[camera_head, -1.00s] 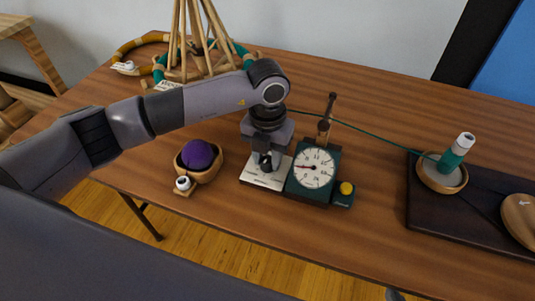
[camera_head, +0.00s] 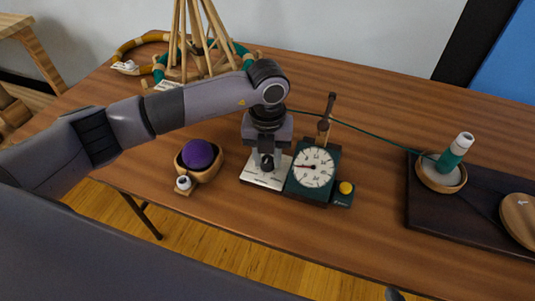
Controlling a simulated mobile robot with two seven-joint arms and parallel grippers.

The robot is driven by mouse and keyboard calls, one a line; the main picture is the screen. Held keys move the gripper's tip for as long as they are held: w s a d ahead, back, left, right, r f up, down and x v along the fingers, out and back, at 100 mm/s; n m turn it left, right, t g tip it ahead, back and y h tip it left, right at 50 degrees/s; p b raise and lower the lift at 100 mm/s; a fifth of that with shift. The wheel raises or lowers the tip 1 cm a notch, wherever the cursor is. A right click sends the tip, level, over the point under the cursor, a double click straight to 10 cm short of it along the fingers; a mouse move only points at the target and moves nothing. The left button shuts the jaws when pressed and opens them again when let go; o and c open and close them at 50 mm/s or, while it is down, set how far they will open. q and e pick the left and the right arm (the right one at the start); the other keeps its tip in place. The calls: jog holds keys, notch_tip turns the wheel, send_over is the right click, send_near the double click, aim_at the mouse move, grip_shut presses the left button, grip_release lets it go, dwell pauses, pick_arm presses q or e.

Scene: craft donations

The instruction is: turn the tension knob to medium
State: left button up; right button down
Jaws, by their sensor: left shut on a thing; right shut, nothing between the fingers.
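The tension knob (camera_head: 267,163) is a small dark knob on a pale plate (camera_head: 261,180) with small markings, left of the dial. My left gripper (camera_head: 267,158) points down over the plate and is shut on the knob, one finger at each side. The knob's pointer and the plate's labels are too small to read. The green box beside it has a round white dial (camera_head: 314,168) whose red needle points left.
A wooden bowl with a purple yarn ball (camera_head: 197,154) stands left of the plate. A yellow button (camera_head: 346,188) sits right of the dial. Green thread runs to a spool (camera_head: 455,154) in a bowl on a dark mat (camera_head: 431,219). Hoops and wooden sticks (camera_head: 190,40) stand behind my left arm.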

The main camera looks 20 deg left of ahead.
aim_at(268, 158)
pick_arm(q)
jog(key=o, duration=1)
jog(key=shift+o, duration=0.2)
jog(key=shift+r, duration=3.65)
